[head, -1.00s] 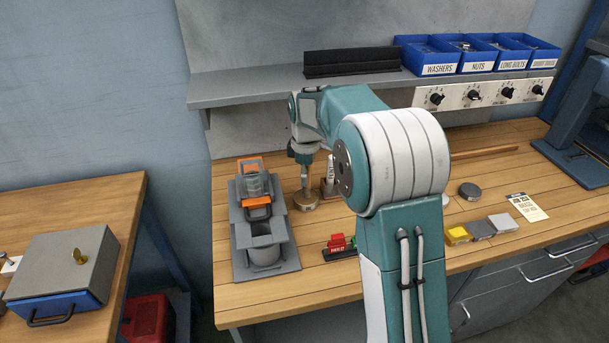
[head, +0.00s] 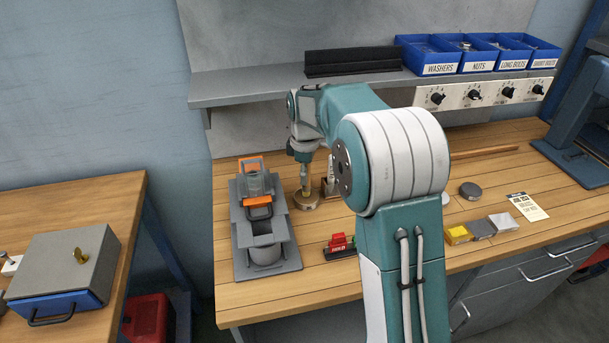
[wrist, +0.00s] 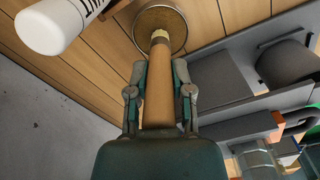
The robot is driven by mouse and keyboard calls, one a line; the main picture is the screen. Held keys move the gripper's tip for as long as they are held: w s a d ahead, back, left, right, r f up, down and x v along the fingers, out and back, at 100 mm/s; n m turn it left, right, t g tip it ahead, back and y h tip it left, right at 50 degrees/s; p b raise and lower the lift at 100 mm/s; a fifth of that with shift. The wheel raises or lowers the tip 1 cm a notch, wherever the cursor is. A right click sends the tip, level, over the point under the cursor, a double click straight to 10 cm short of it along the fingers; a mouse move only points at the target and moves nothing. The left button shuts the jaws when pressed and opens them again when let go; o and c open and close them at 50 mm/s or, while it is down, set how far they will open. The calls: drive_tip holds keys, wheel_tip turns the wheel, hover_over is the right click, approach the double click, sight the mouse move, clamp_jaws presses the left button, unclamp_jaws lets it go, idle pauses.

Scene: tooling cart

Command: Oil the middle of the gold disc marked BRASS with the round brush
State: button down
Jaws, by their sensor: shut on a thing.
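The gold disc (head: 306,203) lies flat on the wooden bench, right of the grey fixture. Its marking is too small to read. In the wrist view the disc (wrist: 178,22) is at the top, its rim cut off by the frame. My gripper (wrist: 159,72) is shut on the wooden handle of the round brush (wrist: 160,95), which points down at the disc. The pale bristle tip (wrist: 159,35) is over the disc, near its middle; I cannot tell if it touches. In the head view my gripper (head: 304,168) is above the disc, partly small and blurred.
A white bottle (wrist: 50,25) stands close beside the disc. The grey fixture (head: 268,262) with an orange-handled clamp is to the left. A red block (head: 339,242) is nearer the front. Yellow and grey blocks (head: 458,235) lie to the right. A shelf (head: 270,85) runs behind.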

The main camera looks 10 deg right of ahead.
drive_tip(key=shift+r, duration=3.3)
